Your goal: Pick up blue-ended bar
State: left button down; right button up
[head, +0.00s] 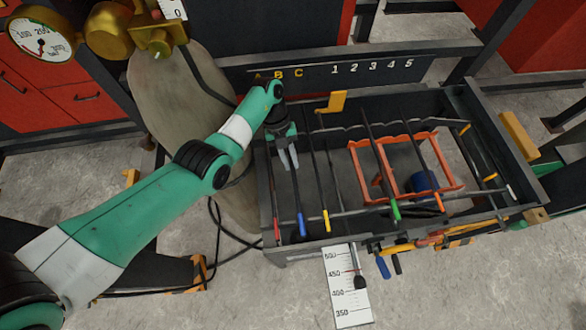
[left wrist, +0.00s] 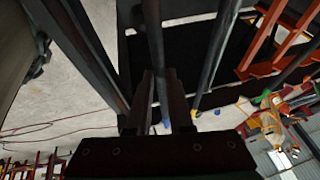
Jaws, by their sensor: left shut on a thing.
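The blue-ended bar (head: 298,197) is a thin dark rod with a blue tip, in the left part of the dark rack (head: 262,190). Its blue tip is at the front of the rack in the head view. My left gripper (head: 289,160) points down and is shut on this bar toward its far part. In the left wrist view the bar (left wrist: 154,40) runs between the two fingers of the left gripper (left wrist: 161,100), with a blue tip (left wrist: 167,124) beyond them. Whether the bar is lifted off its supports I cannot tell. My right gripper is not in view.
A red-ended bar (head: 275,205) lies close on the left, a yellow-ended bar (head: 319,180) close on the right. Further right are a green-ended bar (head: 382,165) and an orange frame (head: 357,175). A lettered and numbered board (head: 325,77) stands behind the rack.

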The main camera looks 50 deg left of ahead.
pick_arm(q)
jog(key=shift+r, duration=0.1)
dwell(0.7)
jog(key=shift+r+p, duration=0.3)
jog(key=shift+r, duration=0.15)
notch_tip(320, 180, up, 3)
jog(key=shift+f+p, duration=0.2)
jog(key=shift+p, duration=0.5)
jog(key=s+d+r+p, duration=0.2)
jog(key=s+r+p, duration=0.2)
jog(key=p, duration=0.5)
jog(key=s+d+r+p, duration=0.3)
jog(key=s+r+p, duration=0.2)
jog(key=s+p, duration=0.3)
jog(key=shift+s+d+r+p, duration=0.2)
jog(key=shift+s+d+p, duration=0.1)
jog(key=shift+s+p, duration=0.15)
